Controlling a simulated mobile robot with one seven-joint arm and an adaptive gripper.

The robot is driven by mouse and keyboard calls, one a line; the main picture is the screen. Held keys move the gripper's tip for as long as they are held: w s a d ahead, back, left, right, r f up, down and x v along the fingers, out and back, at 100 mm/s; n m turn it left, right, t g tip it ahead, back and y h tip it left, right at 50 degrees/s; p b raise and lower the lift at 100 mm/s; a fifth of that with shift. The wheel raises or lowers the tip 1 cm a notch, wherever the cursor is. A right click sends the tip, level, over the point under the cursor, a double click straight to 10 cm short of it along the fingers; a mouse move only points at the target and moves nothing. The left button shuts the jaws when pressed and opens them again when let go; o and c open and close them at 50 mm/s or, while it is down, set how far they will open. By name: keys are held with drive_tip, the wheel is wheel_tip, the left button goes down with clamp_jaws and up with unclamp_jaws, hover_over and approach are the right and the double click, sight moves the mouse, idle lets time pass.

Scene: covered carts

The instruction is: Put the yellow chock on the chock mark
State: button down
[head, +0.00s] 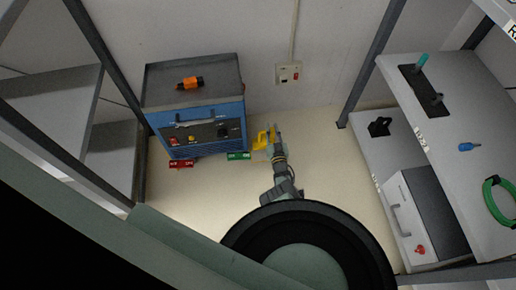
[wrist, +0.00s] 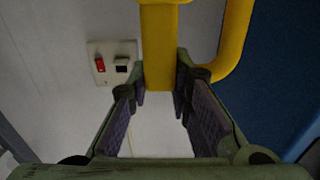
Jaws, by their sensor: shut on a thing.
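The yellow chock (head: 262,139) is at my gripper (head: 272,140), just right of the blue cart's front corner. In the wrist view, its yellow bar (wrist: 160,45) stands between the fingertips of my gripper (wrist: 165,88), and a curved yellow part (wrist: 235,40) shows to the right. My gripper is shut on the chock. I cannot tell whether the chock touches the floor.
The blue cart (head: 205,110) bears an orange tool (head: 190,83). A wall switch box (head: 288,73) is behind; it also shows in the wrist view (wrist: 112,62). Shelves (head: 450,120) stand at right, grey shelves (head: 50,95) at left. The floor (head: 320,160) between is clear.

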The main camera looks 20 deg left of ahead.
sight(263, 137)
drive_tip(key=shift+w+a+f+b, duration=0.1)
drive_tip(key=shift+w+f+b, duration=0.15)
drive_tip(key=shift+f+b, duration=0.15)
wheel_tip(263, 137, down, 9)
drive_tip(key=b, duration=0.9)
drive_tip(key=shift+f+b, duration=0.2)
drive_tip(key=shift+b, duration=0.15)
drive_tip(key=shift+r, duration=0.15)
drive_tip(key=c, duration=1.5)
unclamp_jaws()
drive_tip(key=shift+s+f, duration=0.1)
drive_tip(key=shift+f, duration=0.1)
drive_tip(key=shift+o, duration=0.2)
drive_tip(key=shift+r, duration=0.1)
